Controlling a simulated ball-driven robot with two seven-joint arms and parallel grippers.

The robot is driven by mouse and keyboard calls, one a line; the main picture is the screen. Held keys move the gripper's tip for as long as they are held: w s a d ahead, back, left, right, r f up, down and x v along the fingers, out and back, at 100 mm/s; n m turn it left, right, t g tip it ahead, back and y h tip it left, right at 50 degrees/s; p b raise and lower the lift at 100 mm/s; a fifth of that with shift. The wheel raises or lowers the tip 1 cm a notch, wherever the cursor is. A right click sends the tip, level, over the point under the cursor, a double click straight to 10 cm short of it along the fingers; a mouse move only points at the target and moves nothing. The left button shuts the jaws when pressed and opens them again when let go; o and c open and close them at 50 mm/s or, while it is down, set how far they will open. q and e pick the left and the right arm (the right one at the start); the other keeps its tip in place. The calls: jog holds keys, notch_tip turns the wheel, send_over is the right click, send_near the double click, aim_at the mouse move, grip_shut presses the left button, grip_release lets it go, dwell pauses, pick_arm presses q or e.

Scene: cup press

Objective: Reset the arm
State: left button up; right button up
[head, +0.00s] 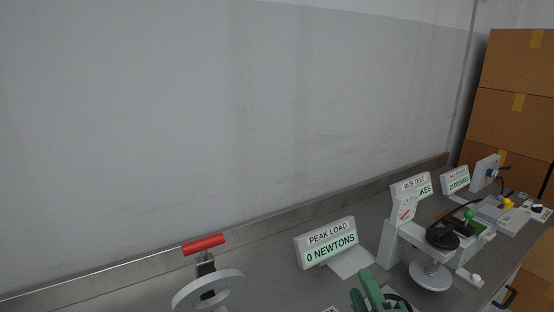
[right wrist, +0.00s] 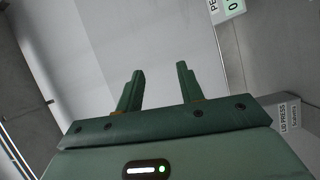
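My right gripper (head: 378,296) shows at the bottom edge of the head view, in front of the peak load display. In the right wrist view its two green fingers (right wrist: 158,88) stand apart with nothing between them. My left gripper is not in view. A device with a red handle (head: 203,244) and a grey round part (head: 210,290) stands at the lower left of the head view, partly cut off by the bottom edge. The peak load display (head: 326,242) reads 0 NEWTONS. My right gripper is to the right of the red handle and touches nothing visible.
A rub test device (head: 404,205) with a round grey plate (head: 431,276) stands right of the peak load display. Another station with a display (head: 456,181) is farther right. Cardboard boxes (head: 510,120) are stacked at the right. A wall rises behind the bench.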

jog(key=s+d+f+m+g+h, duration=0.6)
jog(key=s+d+f+m+g, duration=0.5)
jog(key=s+d+f, duration=0.5)
jog(key=s+a+f+g+y, duration=0.1)
jog(key=s+a+f+g, duration=0.15)
jog(key=f, duration=1.05)
jog(key=s+a+f+g+y, duration=0.1)
jog(key=s+a+f+y, duration=0.15)
jog(key=f, duration=1.05)
jog(key=s+f+m+g, duration=0.2)
jog(key=s+f+g, duration=0.1)
jog(key=s+f, duration=1.4)
jog(key=s+y, duration=0.1)
jog(key=s, duration=0.2)
jog(key=shift+s+a+m, duration=0.3)
jog(key=shift+s+a, duration=0.1)
jog(key=shift+w, duration=0.1)
